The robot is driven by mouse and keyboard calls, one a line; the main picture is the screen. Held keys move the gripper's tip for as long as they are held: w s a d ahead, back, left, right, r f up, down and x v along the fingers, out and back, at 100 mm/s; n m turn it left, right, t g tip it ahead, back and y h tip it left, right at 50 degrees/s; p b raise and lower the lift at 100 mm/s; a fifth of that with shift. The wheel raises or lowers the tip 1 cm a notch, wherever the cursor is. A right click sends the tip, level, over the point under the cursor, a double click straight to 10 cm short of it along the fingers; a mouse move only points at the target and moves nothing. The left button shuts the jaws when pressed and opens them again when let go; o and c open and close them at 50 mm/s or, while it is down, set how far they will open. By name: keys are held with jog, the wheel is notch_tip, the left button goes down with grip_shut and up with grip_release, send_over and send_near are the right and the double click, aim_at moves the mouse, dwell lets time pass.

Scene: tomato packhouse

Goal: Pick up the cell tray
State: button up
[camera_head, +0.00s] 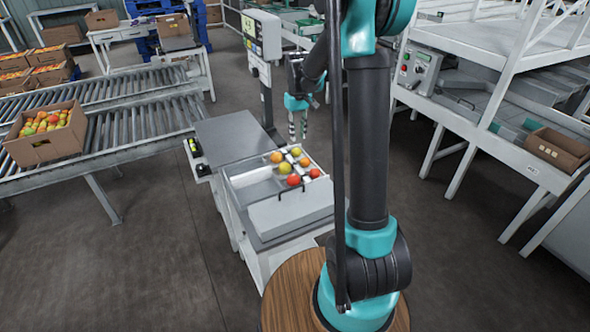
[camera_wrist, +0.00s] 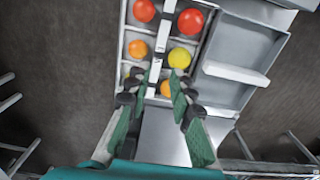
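The cell tray (camera_head: 264,189) stands on the packing bench in the head view, with red, orange and yellow tomatoes in its cells. In the wrist view the cell tray (camera_wrist: 158,48) runs up the picture, with a pale bar along its middle between two rows of cells. My gripper (camera_head: 298,138) hangs fingers down near the far end of the tray in the head view. In the wrist view my gripper (camera_wrist: 162,80) is open, its fingers apart on either side of the bar's near end. Nothing is held. The fingers hide part of the nearest cells; contact cannot be told.
A grey bin with a pale bar (camera_wrist: 235,74) lies right beside the tray. A roller conveyor (camera_head: 135,125) carries a tomato carton (camera_head: 40,150) at left. A white rack (camera_head: 480,110) stands at right.

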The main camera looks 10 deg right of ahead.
aim_at(297, 167)
notch_tip(297, 167, down, 16)
jog(key=shift+a+r, duration=0.1)
dwell(0.5)
dwell(0.5)
jog(key=shift+c, duration=0.6)
grip_shut()
